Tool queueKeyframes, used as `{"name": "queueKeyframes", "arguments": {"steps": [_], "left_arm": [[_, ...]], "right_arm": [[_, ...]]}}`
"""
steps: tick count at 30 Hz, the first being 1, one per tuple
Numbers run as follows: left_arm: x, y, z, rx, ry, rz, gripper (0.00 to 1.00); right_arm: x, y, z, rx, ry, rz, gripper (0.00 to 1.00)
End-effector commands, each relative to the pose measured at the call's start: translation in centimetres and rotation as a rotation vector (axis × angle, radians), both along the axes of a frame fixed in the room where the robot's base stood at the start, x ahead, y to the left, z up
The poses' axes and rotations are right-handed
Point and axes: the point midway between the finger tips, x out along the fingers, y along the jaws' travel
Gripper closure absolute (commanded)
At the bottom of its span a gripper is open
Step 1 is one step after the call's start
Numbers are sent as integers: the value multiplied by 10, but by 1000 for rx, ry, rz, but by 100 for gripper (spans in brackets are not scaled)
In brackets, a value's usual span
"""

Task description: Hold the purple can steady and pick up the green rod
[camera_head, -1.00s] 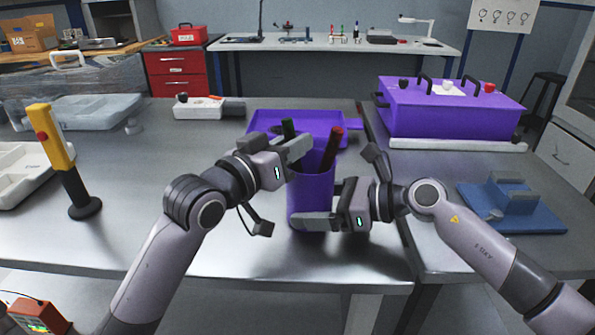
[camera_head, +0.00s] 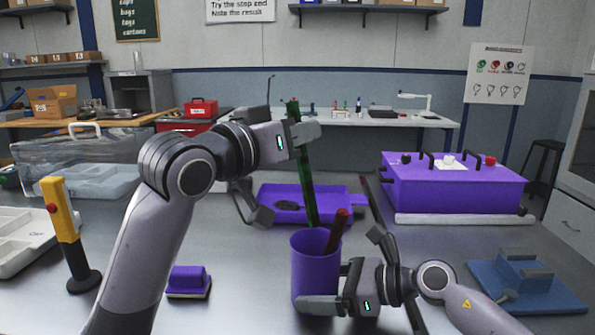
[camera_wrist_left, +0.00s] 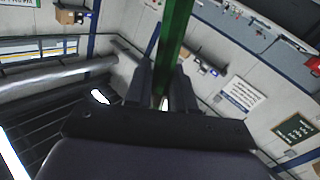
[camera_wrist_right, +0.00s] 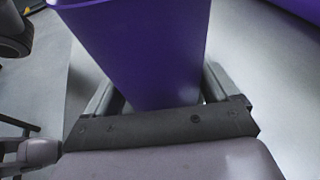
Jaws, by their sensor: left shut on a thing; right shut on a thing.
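The purple can (camera_head: 314,270) stands upright near the table's front, in the middle of the head view. My right gripper (camera_head: 322,304) is shut on its lower part. The can fills the gap between the fingers in the right wrist view (camera_wrist_right: 145,50). The green rod (camera_head: 306,185) is long and nearly upright, and my left gripper (camera_head: 300,133) is shut on its upper part, above the can. It also shows between the fingers in the left wrist view (camera_wrist_left: 174,35). The rod's lower end is at the can's mouth; I cannot tell whether it is clear. A red-topped dark rod (camera_head: 337,230) leans in the can.
A purple tray (camera_head: 345,212) lies just behind the can. A purple box with handles (camera_head: 455,185) stands at the right, with a blue fixture (camera_head: 525,288) in front. A yellow post (camera_head: 62,225) and a purple block (camera_head: 188,281) are on the left.

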Motion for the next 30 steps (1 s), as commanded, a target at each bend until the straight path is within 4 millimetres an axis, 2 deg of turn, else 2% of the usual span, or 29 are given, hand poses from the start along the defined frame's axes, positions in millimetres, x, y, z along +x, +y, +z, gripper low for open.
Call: {"name": "queueKeyframes", "arguments": {"steps": [1,6,17,18,26,30], "left_arm": [[0,0,9,-2,-4,0,100],[0,0,22,-2,0,-1,100],[0,0,26,-2,0,-1,100],[0,0,26,-2,0,-1,100],[0,0,25,-2,0,-1,100],[0,0,25,-2,0,-1,100]], "right_arm": [[0,0,0,0,0,0,29],[0,0,0,0,0,0,29],[0,0,0,0,0,0,29],[0,0,0,0,0,0,0],[0,-1,0,0,0,0,0],[-2,-11,3,-1,1,-2,0]]}}
